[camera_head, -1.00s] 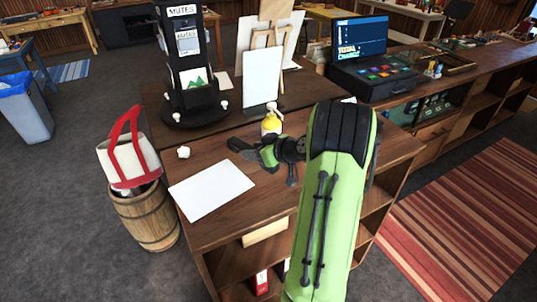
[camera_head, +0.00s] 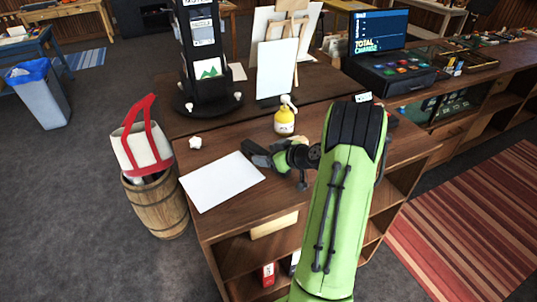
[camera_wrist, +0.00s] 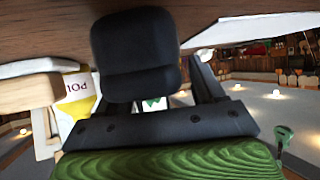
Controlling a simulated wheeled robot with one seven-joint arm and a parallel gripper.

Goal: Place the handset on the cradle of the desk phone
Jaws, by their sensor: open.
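My gripper (camera_head: 256,152) is black and green and open. In the head view it is over the counter's front part, its fingers pointing left toward the white sheet. I see nothing clearly held in it. In the wrist view a dark rounded block (camera_wrist: 135,55) fills the middle, close to the camera; I cannot tell whether it is a finger or a separate thing. I cannot make out the handset or the desk phone in either view. My arm covers part of the counter's right side.
The wooden counter (camera_head: 215,228) holds a white sheet (camera_head: 222,182), a crumpled paper ball (camera_head: 195,142), a yellow bottle (camera_head: 284,122), a black display stand (camera_head: 208,95) and a cash register (camera_head: 390,72). A barrel (camera_head: 158,207) with a tote bag (camera_head: 146,145) stands left.

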